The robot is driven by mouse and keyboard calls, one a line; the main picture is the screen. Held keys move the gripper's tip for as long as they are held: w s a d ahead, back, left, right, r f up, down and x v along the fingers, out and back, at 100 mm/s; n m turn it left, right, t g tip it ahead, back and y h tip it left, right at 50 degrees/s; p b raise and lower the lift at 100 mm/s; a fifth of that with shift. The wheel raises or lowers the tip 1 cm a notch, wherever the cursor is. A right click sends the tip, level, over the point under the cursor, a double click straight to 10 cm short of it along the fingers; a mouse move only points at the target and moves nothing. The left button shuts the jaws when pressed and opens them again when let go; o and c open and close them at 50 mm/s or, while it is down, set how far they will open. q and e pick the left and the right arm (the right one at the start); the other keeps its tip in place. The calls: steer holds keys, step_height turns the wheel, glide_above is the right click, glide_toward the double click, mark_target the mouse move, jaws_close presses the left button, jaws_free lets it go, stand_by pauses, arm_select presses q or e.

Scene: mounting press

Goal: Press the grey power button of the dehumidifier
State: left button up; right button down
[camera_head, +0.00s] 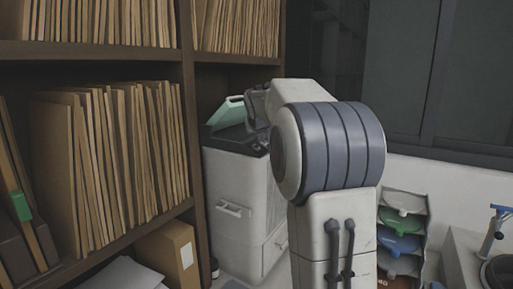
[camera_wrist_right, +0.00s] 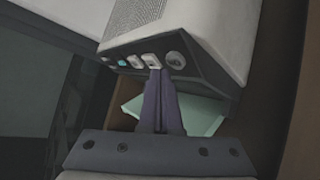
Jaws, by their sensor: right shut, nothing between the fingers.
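The dehumidifier (camera_head: 236,185) is a white box-shaped machine with a dark sloped top panel, standing beside the shelf. I cannot tell for certain which is the power button. My right gripper (camera_wrist_right: 161,72) is shut and empty. Its fingertips are at the panel, just below the pale rectangular and round grey buttons; contact is unclear. In the head view my right arm hides part of the panel. My left gripper is not in view.
A pale green flap (camera_head: 227,113) stands tilted at the machine's top. A dark shelf (camera_head: 187,100) full of folders is close on the left. A stack of coloured trays (camera_head: 402,225) and a counter (camera_head: 462,262) are on the right, and a cardboard file box (camera_head: 168,252) sits low on the shelf.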

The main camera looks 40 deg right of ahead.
steer(key=shift+f, duration=0.15)
stand_by(0.4)
steer(key=shift+w+f+b, duration=0.2)
steer(key=shift+b, duration=0.15)
steer(key=shift+w+a+f+b, duration=0.15)
steer(key=shift+f+b, duration=0.25)
steer(key=shift+f, duration=0.05)
stand_by(0.5)
steer(key=shift+r, duration=0.1)
steer(key=shift+s+r+p, duration=0.35)
steer(key=shift+r+p, duration=0.25)
steer(key=shift+r, duration=0.1)
steer(key=shift+d, duration=0.2)
steer(key=r+p, duration=0.1)
steer(key=s+r+p, duration=0.1)
steer(key=r, duration=0.1)
steer(key=s+r+p, duration=0.1)
steer(key=shift+d+r, duration=0.25)
steer(key=shift+d, duration=0.1)
stand_by(0.6)
